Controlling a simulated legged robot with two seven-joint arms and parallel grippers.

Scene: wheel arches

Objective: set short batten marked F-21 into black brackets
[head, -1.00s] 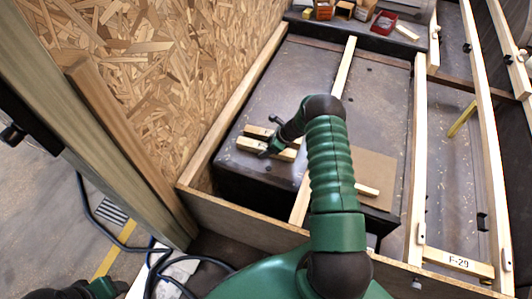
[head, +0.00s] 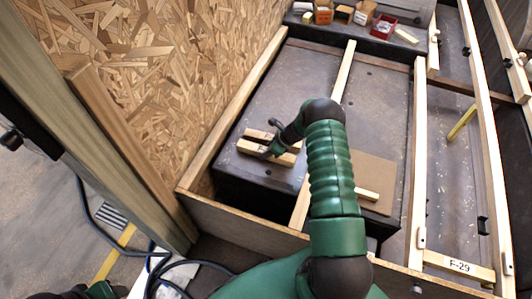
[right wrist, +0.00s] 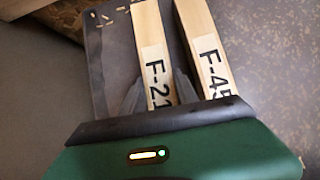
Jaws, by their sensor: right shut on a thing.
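The short batten F-21 (right wrist: 153,55) lies on the dark box top, its label facing up in the right wrist view. In the head view it appears to be the nearer of two short battens (head: 252,147). My right gripper (head: 270,150) is shut on it, with one finger on each side in the right wrist view (right wrist: 158,95). The fingers hide part of it in the head view. A black bracket (head: 483,226) shows at the right; a smaller dark one (head: 466,50) shows farther back. My left gripper is out of view; part of my left arm shows at bottom left.
Batten F-45 (right wrist: 207,50) lies close beside F-21. A long batten (head: 343,70) crosses the box top (head: 310,75). A fixed batten marked F-29 (head: 459,262) spans the frame at lower right. A chipboard wall (head: 170,70) stands at left. Small boxes (head: 345,12) sit at the back.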

